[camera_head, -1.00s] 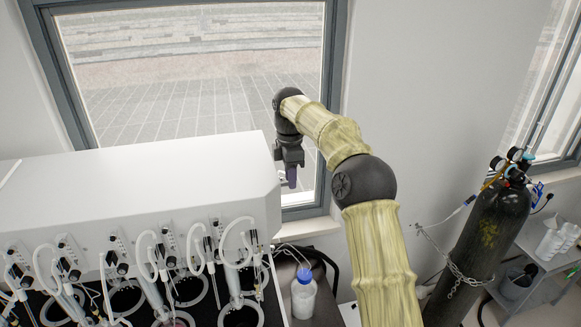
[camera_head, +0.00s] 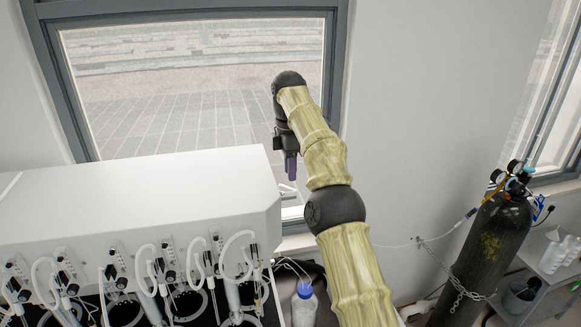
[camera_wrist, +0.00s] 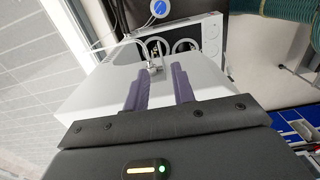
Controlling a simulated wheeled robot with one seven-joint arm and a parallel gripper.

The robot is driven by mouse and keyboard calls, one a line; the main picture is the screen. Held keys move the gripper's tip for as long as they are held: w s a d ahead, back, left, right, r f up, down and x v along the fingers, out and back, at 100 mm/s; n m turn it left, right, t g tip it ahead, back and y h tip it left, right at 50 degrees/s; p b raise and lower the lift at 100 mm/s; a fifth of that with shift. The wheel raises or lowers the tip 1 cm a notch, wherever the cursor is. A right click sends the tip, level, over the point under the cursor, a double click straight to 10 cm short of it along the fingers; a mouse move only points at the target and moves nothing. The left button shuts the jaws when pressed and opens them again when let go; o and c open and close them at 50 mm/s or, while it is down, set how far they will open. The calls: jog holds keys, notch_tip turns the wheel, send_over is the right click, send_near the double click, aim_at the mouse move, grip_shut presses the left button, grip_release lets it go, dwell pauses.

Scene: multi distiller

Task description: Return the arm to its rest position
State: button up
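My arm reaches up from the bottom right in the head view and bends toward the window. My gripper (camera_head: 291,168) hangs from its end, pointing down, behind the right end of the white multi distiller (camera_head: 140,185). In the wrist view the two dark purple fingers of my gripper (camera_wrist: 159,82) stand apart with a gap between them, and nothing is held. The distiller's white housing (camera_wrist: 100,90) lies beyond the fingers there. In the head view the fingertips are small and their spacing cannot be told.
A bottle with a blue cap (camera_head: 304,305) stands right of the distiller, close to my arm. A dark gas cylinder (camera_head: 490,250) is chained at the right, near a grey cart (camera_head: 555,265). The window (camera_head: 200,90) is behind my gripper. Open space lies above the distiller.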

dwell(0.4)
jog(key=shift+s+a+f+m+t, duration=0.2)
jog(key=shift+a+m+t, duration=0.1)
jog(key=shift+m, duration=0.3)
jog(key=s+d+f+m+t, duration=0.1)
jog(key=s+d+f+m, duration=0.4)
jog(key=s, duration=0.5)
jog(key=s+d+f+m, duration=0.4)
jog(key=s+f+m, duration=0.25)
jog(key=s, duration=0.45)
jog(key=s+d+f+m+t, duration=0.1)
jog(key=s+d+f+m, duration=0.35)
jog(key=s+m, duration=0.4)
notch_tip(320, 180, down, 18)
jog(key=s+n+b, duration=0.1)
jog(key=s+b, duration=0.1)
jog(key=b, duration=1.5)
jog(key=shift+s+f, duration=0.2)
